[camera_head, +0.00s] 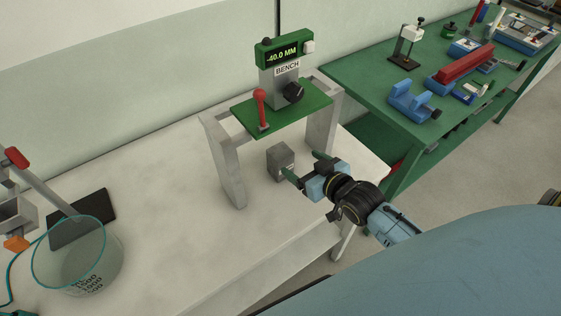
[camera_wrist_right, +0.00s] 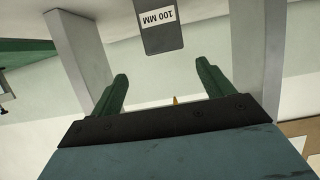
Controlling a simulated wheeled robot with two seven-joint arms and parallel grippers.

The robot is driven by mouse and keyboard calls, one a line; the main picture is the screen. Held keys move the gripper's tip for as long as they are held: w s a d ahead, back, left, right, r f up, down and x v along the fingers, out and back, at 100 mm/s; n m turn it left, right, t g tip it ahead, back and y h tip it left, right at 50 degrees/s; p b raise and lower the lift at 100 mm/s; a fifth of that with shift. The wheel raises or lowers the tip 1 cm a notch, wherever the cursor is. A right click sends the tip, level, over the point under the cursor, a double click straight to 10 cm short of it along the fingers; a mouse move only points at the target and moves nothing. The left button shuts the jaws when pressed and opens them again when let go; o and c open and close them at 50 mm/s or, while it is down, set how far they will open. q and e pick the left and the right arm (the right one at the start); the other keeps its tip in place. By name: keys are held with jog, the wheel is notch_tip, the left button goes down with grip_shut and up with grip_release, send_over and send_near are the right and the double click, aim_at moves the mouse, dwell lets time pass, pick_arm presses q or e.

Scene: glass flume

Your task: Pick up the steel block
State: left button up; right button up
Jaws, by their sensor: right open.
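The steel block (camera_head: 279,162) is a small grey cube on the pale bench top, under the green-topped stand. In the right wrist view a grey block (camera_wrist_right: 164,42) with an upside-down "100 MM" label shows at the top, beyond and between the fingertips. My right gripper (camera_head: 305,167) is just right of the block, its green fingers pointing towards it. The fingers also show spread and empty in the right wrist view (camera_wrist_right: 161,72). In the head view one fingertip looks close to the block; I cannot tell whether it touches. My left gripper is not in view.
The stand's grey legs (camera_head: 231,178) rise on both sides of the block; its green top (camera_head: 290,115) carries a red lever and a "-40.0 MM" display. A glass beaker (camera_head: 85,262) stands at front left. A green table (camera_head: 365,85) with tools is at right. The bench's front middle is clear.

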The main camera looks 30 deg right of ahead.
aim_at(280, 150)
jog(key=x, duration=0.6)
jog(key=shift+w, duration=0.25)
jog(key=shift+a+x, duration=0.25)
jog(key=shift+x, duration=1.15)
jog(key=shift+a+x, duration=0.25)
jog(key=shift+x, duration=1.1)
jog(key=shift+s, duration=0.1)
grip_shut()
jog(key=shift+r, duration=0.2)
